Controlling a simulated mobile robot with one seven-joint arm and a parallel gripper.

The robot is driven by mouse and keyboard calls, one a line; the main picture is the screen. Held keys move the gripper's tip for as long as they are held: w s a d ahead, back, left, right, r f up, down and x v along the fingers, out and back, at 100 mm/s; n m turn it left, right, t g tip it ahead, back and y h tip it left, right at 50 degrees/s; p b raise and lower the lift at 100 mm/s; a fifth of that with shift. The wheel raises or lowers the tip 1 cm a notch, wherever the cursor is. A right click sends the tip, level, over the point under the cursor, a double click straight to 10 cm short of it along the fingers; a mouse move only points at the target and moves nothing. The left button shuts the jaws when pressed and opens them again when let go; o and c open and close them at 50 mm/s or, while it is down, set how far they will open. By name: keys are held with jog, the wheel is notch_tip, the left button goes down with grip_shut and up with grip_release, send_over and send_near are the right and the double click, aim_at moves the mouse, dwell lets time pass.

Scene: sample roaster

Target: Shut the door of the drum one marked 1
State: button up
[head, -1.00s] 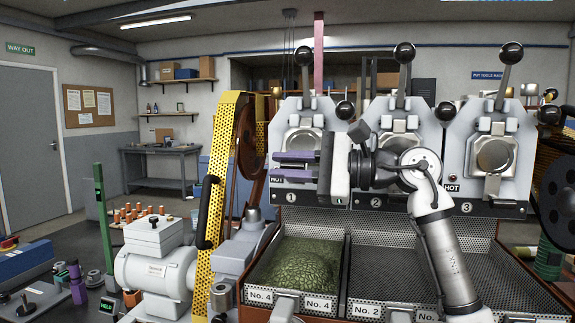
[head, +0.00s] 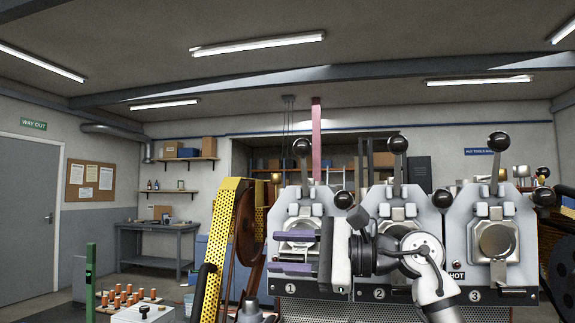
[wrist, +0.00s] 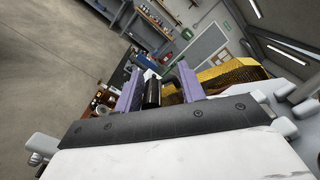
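Drum one is the left of three grey roaster fronts; its "1" mark (head: 291,289) shows below my gripper in the head view. Its round metal door (head: 301,225) is partly hidden behind my fingers, so I cannot tell whether it is shut or ajar. My gripper (head: 295,252) points left in front of that door. Its two purple fingers are apart, one above the other, with nothing visibly held. In the wrist view my gripper (wrist: 160,88) shows a dark cylinder (wrist: 152,93) between the fingers, seemingly beyond them. Contact with the door cannot be told.
A yellow perforated guard (head: 228,230) with a black handle (head: 206,290) stands left of my gripper. Black-knobbed levers rise above the drums, including one (head: 302,148) over drum one. Drum three's door (head: 495,240) is in plain view at the right.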

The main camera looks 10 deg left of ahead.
notch_tip(320, 180, up, 19)
jog(key=p, duration=0.2)
jog(key=shift+f, duration=0.15)
dwell(0.5)
